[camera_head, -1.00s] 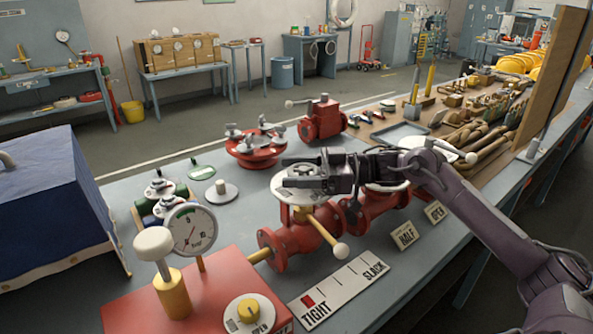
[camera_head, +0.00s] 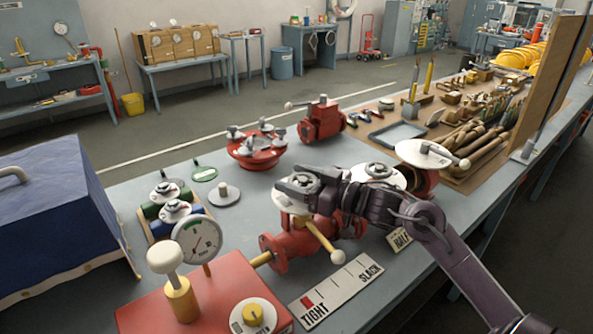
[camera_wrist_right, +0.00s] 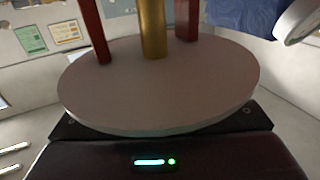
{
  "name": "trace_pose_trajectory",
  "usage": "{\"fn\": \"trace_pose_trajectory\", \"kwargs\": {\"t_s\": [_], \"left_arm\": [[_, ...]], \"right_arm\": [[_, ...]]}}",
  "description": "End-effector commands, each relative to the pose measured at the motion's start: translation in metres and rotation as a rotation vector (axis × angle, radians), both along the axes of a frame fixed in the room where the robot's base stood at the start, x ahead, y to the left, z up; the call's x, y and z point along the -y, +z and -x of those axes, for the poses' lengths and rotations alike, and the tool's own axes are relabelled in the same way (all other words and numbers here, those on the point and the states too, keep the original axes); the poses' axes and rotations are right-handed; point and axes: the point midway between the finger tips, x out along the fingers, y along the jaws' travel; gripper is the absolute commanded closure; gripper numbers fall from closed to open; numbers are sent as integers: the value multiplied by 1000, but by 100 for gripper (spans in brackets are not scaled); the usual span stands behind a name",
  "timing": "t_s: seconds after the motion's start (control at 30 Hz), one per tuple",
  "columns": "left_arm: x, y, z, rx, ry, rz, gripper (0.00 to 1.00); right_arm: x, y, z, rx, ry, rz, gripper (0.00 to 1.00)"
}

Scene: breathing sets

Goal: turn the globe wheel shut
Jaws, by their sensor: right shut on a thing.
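The globe wheel (camera_head: 291,204) is a pale round disc on top of a red valve body (camera_head: 300,243) in the middle of the bench. In the right wrist view the pale disc (camera_wrist_right: 160,85) fills the middle, with a brass stem and two red posts behind it. My right gripper (camera_head: 297,184) is at the wheel, shut on it, and covers part of it. Its finger contact is hidden. A yellow lever (camera_head: 322,235) with a white ball end sticks out toward the front of the valve. My left gripper is not in view.
A gauge (camera_head: 197,238) and red box (camera_head: 205,290) stand front left. A TIGHT/SLACK plate (camera_head: 343,283) lies in front of the valve. Another white disc (camera_head: 425,153) stands to the right. My right forearm crosses above the HALF card (camera_head: 399,240).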

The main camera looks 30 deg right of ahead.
Motion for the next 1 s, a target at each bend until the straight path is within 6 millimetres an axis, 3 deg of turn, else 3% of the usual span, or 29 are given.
{"fn": "trace_pose_trajectory", "kwargs": {"t_s": [0.4, 0.97, 1.0], "left_arm": [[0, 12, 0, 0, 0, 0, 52], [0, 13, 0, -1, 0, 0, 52], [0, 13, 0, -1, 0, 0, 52]], "right_arm": [[3, 2, -1, 4, -207, -3, 62], [4, 2, -2, 7, -239, 0, 62], [4, 2, -2, 7, -238, 0, 37]]}}
